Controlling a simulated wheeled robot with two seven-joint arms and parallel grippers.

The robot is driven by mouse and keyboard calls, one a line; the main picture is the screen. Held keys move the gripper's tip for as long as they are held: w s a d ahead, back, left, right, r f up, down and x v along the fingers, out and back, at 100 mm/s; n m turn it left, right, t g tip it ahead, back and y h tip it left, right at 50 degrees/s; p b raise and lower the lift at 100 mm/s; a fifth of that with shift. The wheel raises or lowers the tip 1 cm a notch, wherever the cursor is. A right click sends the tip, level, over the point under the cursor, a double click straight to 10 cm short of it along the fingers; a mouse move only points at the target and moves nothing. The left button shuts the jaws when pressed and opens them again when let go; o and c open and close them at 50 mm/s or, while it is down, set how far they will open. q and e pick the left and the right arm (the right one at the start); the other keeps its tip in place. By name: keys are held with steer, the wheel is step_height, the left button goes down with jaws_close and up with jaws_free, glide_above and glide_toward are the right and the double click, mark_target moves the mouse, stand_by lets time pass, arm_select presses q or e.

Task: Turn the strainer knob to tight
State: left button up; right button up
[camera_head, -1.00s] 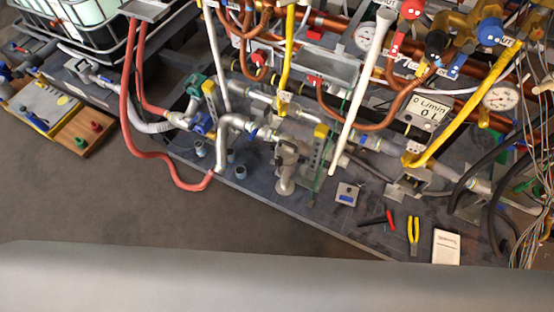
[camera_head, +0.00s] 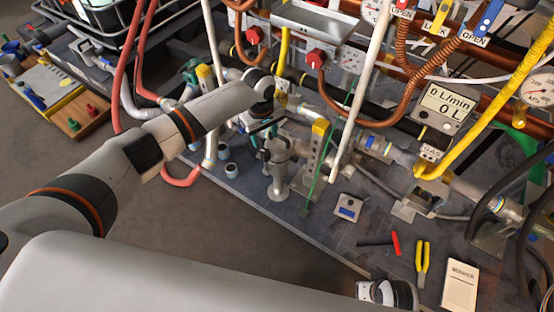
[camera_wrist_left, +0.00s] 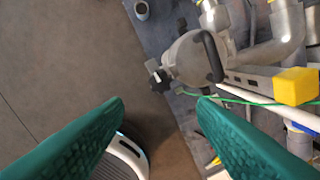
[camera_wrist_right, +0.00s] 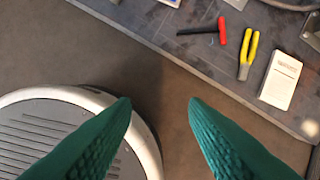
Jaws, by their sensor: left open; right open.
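The strainer is a grey metal fitting (camera_head: 279,165) in the pipework, beside a yellow-capped strip. In the left wrist view its body (camera_wrist_left: 188,58) carries a small black knob (camera_wrist_left: 159,80) on its lower left end. My left gripper (camera_wrist_left: 162,106) is open and empty, with its teal fingers pointing toward the knob and apart from it. In the head view my left arm reaches over the pipes and its gripper (camera_head: 262,134) is beside the strainer, partly hidden. My right gripper (camera_wrist_right: 160,107) is open and empty over the floor by the platform edge. Any tight marking is unreadable.
A yellow pipe (camera_head: 490,120) and a white pipe (camera_head: 360,95) rise near the strainer. Bare floor (camera_head: 215,245) lies in front.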

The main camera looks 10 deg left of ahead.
mark_target(265, 151)
arm_select(q)
steer(key=shift+n, duration=0.4)
steer(key=f+b, duration=0.1)
steer(key=f, duration=0.2)
steer(key=f+b, duration=0.1)
steer(key=f, duration=0.2)
steer(key=w+f+b, duration=0.1)
steer(key=f+b, duration=0.1)
steer(key=shift+a+f, duration=0.2)
steer(key=shift+f, duration=0.2)
steer(key=shift+f+b, duration=0.3)
steer(key=shift+f, duration=0.35)
arm_select(e)
step_height(265, 151, up, 14)
steer(key=s+t, duration=0.1)
steer(key=shift+d+f, duration=0.25)
steer(key=shift+d, duration=0.15)
arm_select(q)
steer(key=shift+c, duration=0.2)
steer(key=c, duration=0.9)
steer(key=shift+c, duration=0.2)
arm_select(e)
steer(key=shift+r, duration=0.1)
